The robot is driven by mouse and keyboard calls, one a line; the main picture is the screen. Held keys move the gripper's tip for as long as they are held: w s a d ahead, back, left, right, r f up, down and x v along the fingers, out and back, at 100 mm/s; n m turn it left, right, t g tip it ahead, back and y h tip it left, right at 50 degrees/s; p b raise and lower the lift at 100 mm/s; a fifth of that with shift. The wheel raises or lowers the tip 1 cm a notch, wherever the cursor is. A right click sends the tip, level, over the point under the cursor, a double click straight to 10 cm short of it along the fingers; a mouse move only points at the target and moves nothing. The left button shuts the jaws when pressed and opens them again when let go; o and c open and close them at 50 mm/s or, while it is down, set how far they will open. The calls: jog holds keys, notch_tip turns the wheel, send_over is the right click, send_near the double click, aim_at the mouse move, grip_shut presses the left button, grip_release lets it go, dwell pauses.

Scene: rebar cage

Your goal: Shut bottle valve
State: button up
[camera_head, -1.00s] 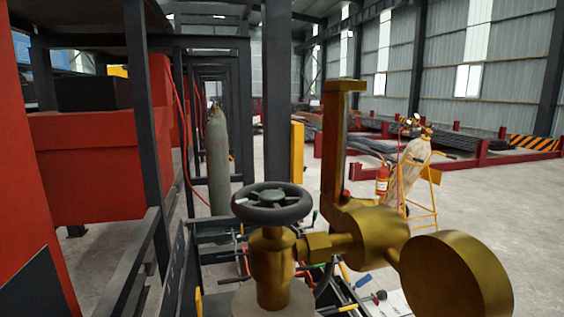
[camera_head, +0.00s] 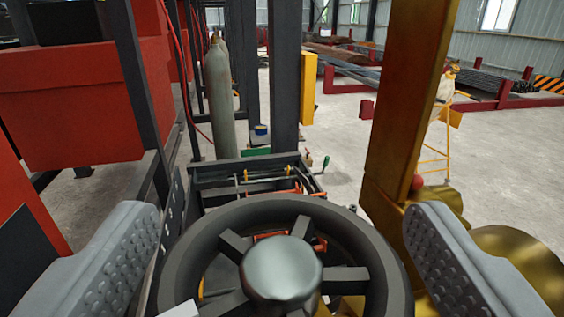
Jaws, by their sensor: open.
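The bottle valve's dark grey handwheel (camera_head: 342,225), with spokes and a rounded metal hub (camera_head: 281,272), fills the bottom middle of the view. My gripper (camera_head: 283,245) is open, with one grey studded finger on the left of the wheel and one on the right. The wheel lies between the two fingers, and neither is clearly touching it. The brass regulator (camera_head: 400,110) rises just behind the right finger. The valve body below the wheel is hidden.
A dark metal rack with tools (camera_head: 245,175) stands just beyond the wheel. A grey gas cylinder (camera_head: 219,100) and a dark post (camera_head: 285,80) are behind it. Red machinery (camera_head: 70,110) is on the left. Open concrete floor lies to the right.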

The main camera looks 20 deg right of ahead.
jog(key=shift+x, duration=0.95)
jog(key=shift+c, duration=0.4)
jog(key=c, duration=0.9)
